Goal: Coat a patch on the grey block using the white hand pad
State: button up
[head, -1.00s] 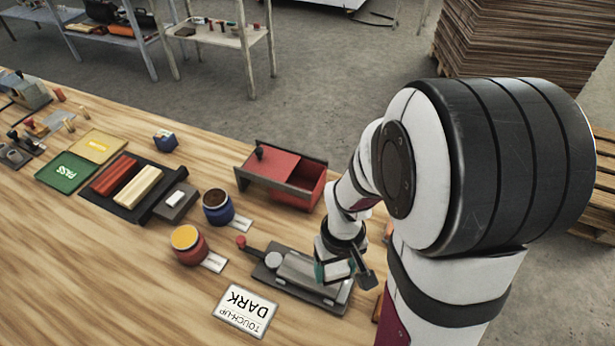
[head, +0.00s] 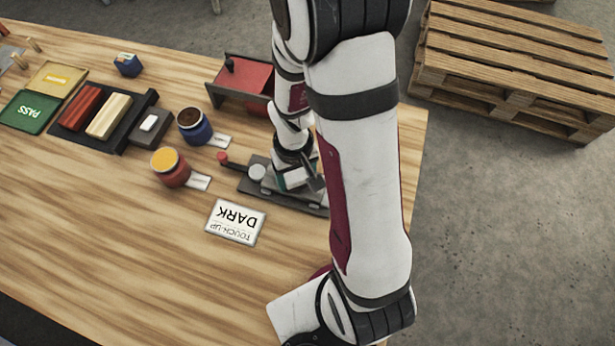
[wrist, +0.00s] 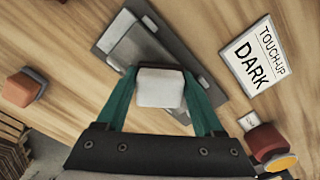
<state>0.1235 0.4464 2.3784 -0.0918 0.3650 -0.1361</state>
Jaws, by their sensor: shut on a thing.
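My gripper (wrist: 158,92) has teal fingers closed on a white pad (wrist: 160,88) with a dark back edge. In the head view my gripper (head: 293,178) is over the fixture, low above the grey block, partly hidden by my arm. The grey block (wrist: 152,52) lies on a dark plate (wrist: 108,38) with a round knob. The pad overlaps the block's near end in the wrist view; I cannot tell whether they touch. The block's top is partly hidden by the pad and fingers.
A "TOUCH-UP DARK" card (head: 235,221) lies in front of the fixture. A red jar with yellow contents (head: 170,168) and a blue jar with dark contents (head: 194,127) stand left. The front table is clear.

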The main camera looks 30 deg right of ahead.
aim_at(272, 171)
jog(key=shift+w+a, duration=1.9)
jog(key=shift+a, duration=0.05)
jog(key=shift+s+d, duration=3.5)
jog(key=shift+s, duration=0.05)
notch_tip(272, 171, up, 8)
jog(key=shift+r, duration=0.15)
